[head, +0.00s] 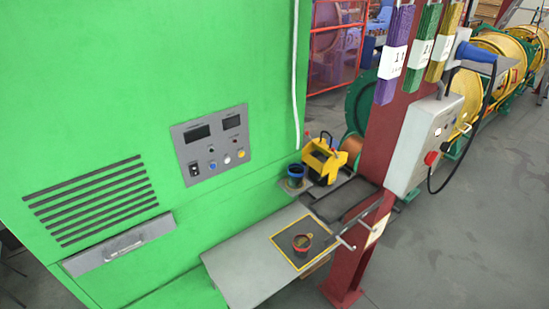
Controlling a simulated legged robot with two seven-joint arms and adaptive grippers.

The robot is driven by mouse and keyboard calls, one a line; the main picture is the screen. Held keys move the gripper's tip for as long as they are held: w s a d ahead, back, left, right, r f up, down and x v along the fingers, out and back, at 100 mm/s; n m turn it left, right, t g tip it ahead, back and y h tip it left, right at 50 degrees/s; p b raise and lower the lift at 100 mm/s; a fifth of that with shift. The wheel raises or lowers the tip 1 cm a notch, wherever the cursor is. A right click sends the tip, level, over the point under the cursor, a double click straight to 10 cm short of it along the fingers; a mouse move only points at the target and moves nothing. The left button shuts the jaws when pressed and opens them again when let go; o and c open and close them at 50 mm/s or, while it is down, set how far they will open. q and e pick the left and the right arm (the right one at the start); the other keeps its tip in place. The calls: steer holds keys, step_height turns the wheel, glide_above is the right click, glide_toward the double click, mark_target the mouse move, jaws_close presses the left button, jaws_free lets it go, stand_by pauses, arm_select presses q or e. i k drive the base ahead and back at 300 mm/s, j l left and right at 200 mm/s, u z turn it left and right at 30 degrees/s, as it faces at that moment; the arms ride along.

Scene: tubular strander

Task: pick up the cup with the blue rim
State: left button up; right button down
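A dark cup with a blue rim (295,171) stands upright on a small grey ledge (290,192) against the green cabinet, just left of a yellow device. A second dark cup, with a reddish rim (302,243), stands on a dark mat with a yellow border (283,241) on the grey table. Neither of my grippers shows in the head view, so their states cannot be seen.
The grey table (238,277) is bare left of the mat. The yellow device (325,160) and a dark tray (338,200) crowd the blue-rimmed cup's right side. A red post (380,130) with a grey control box (424,140) stands at right. Open floor lies beyond.

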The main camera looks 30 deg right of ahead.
mark_target(296, 170)
steer(key=z, duration=1.2)
